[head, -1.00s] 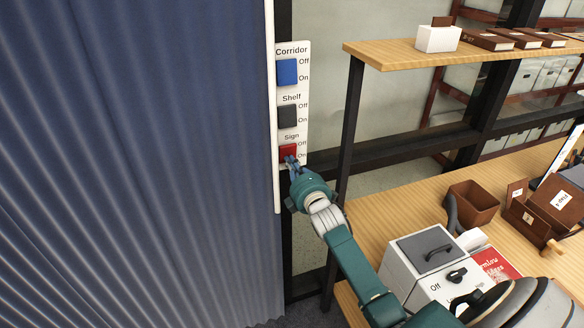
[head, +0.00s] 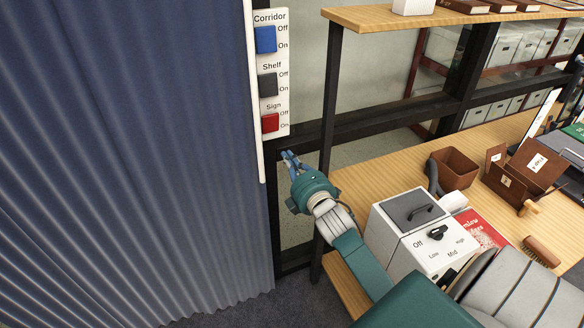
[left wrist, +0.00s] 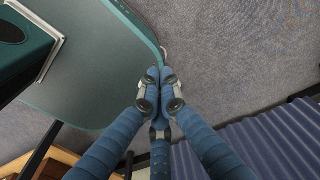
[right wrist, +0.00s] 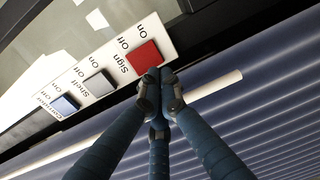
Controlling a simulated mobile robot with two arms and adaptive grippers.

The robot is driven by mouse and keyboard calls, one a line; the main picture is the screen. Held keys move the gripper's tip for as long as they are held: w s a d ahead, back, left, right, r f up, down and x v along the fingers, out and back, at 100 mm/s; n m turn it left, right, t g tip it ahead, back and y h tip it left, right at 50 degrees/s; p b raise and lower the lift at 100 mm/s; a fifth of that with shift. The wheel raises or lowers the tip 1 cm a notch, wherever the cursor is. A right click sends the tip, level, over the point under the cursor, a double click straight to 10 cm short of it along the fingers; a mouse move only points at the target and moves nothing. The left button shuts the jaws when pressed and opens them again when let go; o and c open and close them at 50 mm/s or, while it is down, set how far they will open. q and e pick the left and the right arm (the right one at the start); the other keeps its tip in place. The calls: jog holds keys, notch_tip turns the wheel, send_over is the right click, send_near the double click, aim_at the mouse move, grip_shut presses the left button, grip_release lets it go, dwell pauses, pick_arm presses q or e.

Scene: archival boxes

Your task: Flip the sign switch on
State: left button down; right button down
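The white switch panel (head: 284,105) carries a blue Corridor switch (head: 265,39), a dark grey Shelf switch (head: 268,85) and a red Sign switch (head: 270,123) at the bottom. Off is printed above On beside each. I cannot tell for sure which way the red switch is tipped. My right gripper (head: 289,157) is below and slightly right of the red switch, apart from it. In the right wrist view its fingertips (right wrist: 160,80) are together and empty, near the red switch (right wrist: 143,57). My left gripper (left wrist: 159,80) is shut and empty over grey carpet, outside the head view.
A blue corrugated wall (head: 120,150) fills the left. A dark shelf post (head: 329,110) stands just right of the panel. The wooden desk (head: 372,178) holds a white box with a dial (head: 420,235), a brown bin (head: 455,168) and a brown box (head: 525,170).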

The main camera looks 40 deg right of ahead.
pick_arm(q)
jog(key=shift+s+f, duration=0.3)
jog(key=shift+s, duration=0.4)
pick_arm(e)
jog(key=shift+v, duration=1.15)
pick_arm(q)
jog(key=shift+a, duration=0.15)
pick_arm(e)
jog(key=shift+a, duration=0.1)
